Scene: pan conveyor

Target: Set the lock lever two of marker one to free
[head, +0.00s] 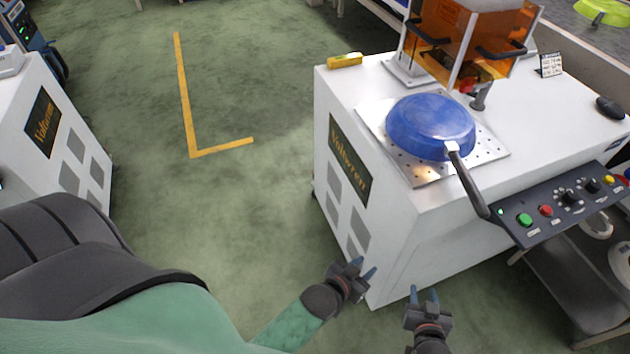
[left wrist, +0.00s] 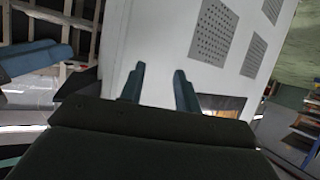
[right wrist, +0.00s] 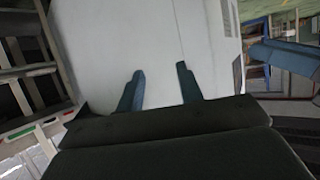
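The white marking machine (head: 400,245) stands at the right of the head view, with an orange-windowed enclosure (head: 468,40) on top. A blue pan (head: 430,126) lies upside down on its perforated metal plate (head: 430,175), handle pointing to the front right. A small dark grey post (head: 480,98) stands behind the pan; I cannot tell whether it is a lock lever. No lever is clearly identifiable. My left gripper (head: 364,268) is open and empty, low by the cabinet's front corner. My right gripper (head: 424,294) is open and empty, low in front of the cabinet.
A control panel (head: 560,205) with coloured buttons and knobs juts from the front right. Another white cabinet (head: 50,130) stands left. The green floor between is clear.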

